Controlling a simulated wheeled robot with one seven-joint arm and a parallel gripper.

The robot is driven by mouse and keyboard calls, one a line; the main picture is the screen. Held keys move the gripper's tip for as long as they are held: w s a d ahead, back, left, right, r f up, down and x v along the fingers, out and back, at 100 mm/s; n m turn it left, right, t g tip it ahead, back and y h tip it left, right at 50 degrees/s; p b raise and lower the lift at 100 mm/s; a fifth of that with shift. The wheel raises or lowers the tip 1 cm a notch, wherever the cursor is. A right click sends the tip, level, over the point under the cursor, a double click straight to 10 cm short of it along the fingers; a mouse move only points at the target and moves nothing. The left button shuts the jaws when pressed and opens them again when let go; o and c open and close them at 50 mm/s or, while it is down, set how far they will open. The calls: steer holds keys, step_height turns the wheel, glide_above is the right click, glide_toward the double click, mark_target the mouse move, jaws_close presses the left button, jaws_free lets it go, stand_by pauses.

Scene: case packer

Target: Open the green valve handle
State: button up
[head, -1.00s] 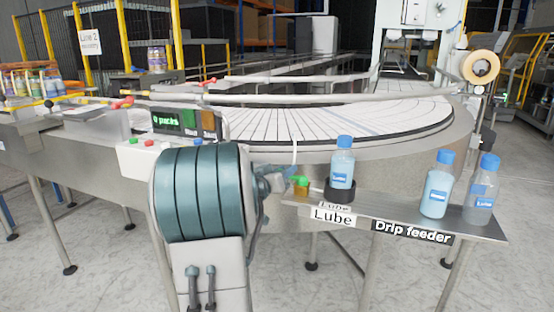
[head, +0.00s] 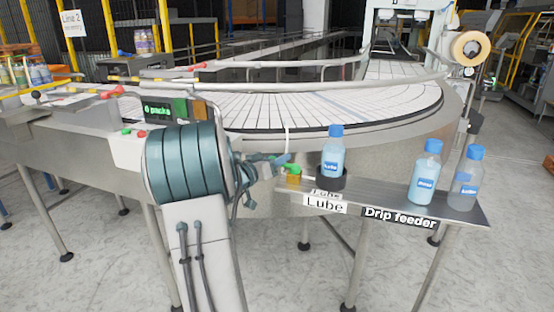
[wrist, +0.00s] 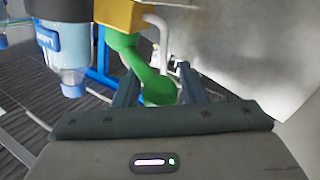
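The green valve handle (wrist: 143,66) runs down from a yellow valve block (wrist: 120,14) in the wrist view. In the head view the green handle (head: 293,168) shows only in part, above the yellow block (head: 293,179) at the left end of the drip feeder shelf. My gripper (wrist: 158,82) is open, with a finger on each side of the handle's free end. A gap shows on the left side; I cannot tell whether the right finger touches. In the head view my gripper (head: 280,162) is at the handle, partly hidden by my arm.
A lube bottle (head: 333,152) stands in a dark holder beside the valve. Two more bottles (head: 426,172) (head: 465,180) stand farther right on the shelf (head: 385,196). The round conveyor table (head: 330,108) lies just behind. A thin pale tube (head: 287,140) rises near the handle.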

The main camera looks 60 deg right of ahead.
steer(key=shift+o, duration=0.8)
steer(key=shift+d+f, duration=0.1)
steer(key=shift+f, duration=0.1)
steer(key=shift+r, duration=0.15)
steer(key=s+r, duration=1.1)
steer(key=shift+s+d, duration=0.3)
steer(key=shift+s, duration=0.05)
